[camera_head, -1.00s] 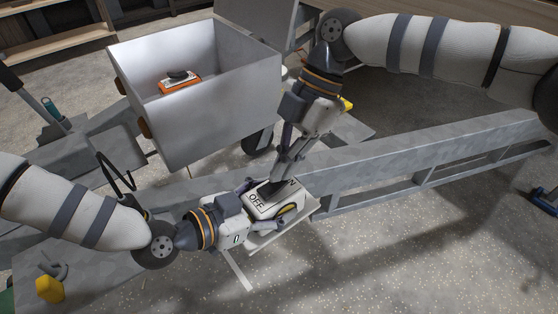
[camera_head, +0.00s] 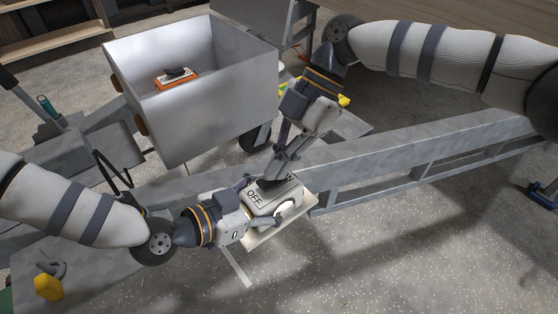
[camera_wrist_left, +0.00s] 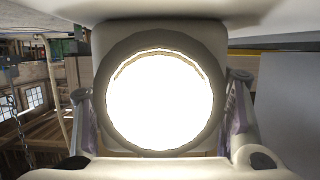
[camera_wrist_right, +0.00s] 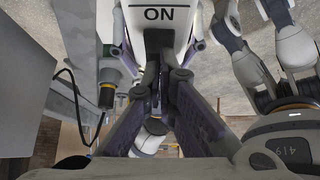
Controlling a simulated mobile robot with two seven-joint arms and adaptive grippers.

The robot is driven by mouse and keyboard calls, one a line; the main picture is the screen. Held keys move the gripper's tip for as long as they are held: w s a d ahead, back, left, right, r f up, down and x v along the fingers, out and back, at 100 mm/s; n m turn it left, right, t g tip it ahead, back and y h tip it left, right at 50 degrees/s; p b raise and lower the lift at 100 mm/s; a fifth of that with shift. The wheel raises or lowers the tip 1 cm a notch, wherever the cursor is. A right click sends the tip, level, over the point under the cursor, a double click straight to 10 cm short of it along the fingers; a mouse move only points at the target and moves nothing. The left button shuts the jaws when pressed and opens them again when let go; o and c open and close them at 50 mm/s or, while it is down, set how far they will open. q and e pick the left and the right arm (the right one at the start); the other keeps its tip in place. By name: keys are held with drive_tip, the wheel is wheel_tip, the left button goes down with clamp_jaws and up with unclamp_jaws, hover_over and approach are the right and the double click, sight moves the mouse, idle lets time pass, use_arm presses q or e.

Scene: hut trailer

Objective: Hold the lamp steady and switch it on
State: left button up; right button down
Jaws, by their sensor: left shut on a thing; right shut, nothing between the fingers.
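My left gripper (camera_head: 264,205) is shut on the lamp, with a finger along each side.
An open metal box (camera_head: 215,105) with an orange-and-white item (camera_head: 176,79) stands behind. Speckled floor in front is clear.

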use_arm(q)
drive_tip(key=shift+f, duration=0.1)
use_arm(e)
drive_tip(key=r, duration=0.5)
drive_tip(key=shift+w+d, duration=0.35)
drive_tip(key=d+f+v, duration=0.1)
drive_tip(key=v, duration=0.7)
drive_tip(key=shift+w+d+r, duration=0.15)
drive_tip(key=shift+w+r, duration=0.1)
drive_tip(key=shift+w, duration=0.2)
use_arm(q)
drive_tip(key=o, duration=1.5)
drive_tip(key=shift+c, duration=0.2)
